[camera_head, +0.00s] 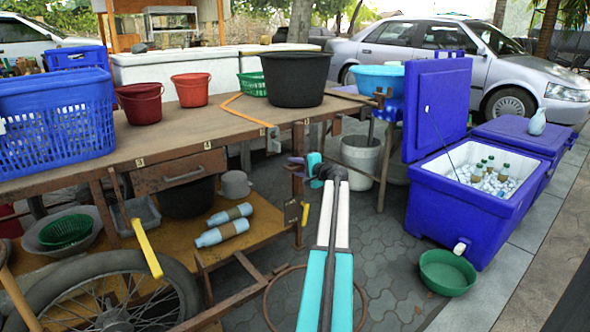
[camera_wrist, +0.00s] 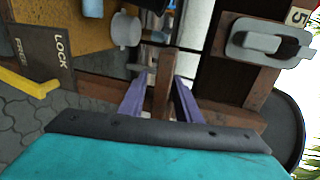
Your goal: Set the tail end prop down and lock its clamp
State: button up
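A brown wooden bar, which looks like the tail end prop (camera_head: 299,190), stands at the cart's right end. In the wrist view the bar (camera_wrist: 163,85) lies between the two purple fingers of my gripper (camera_wrist: 160,95), with narrow gaps visible on both sides. My gripper (camera_head: 307,166) also shows in the head view, at the bar's upper part. The clamp's dark plate (camera_wrist: 40,52) reads LOCK and FREE. A yellow lever (camera_wrist: 25,83) lies by FREE. In the head view the plate (camera_head: 292,212) is small beside the bar. The bar's foot is not clear.
The cart top (camera_head: 190,130) carries a blue basket (camera_head: 55,122), red buckets and a black tub (camera_head: 296,78). Two bottles lie on the lower shelf (camera_head: 175,262). A blue cooler (camera_head: 470,205) and green basin (camera_head: 447,272) stand right. Paving between them is mostly clear.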

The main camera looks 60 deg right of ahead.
dwell(0.3)
grip_shut()
notch_tip(320, 180, down, 10)
jog(key=shift+f+b, duration=0.25)
jog(key=shift+b, duration=0.65)
grip_release()
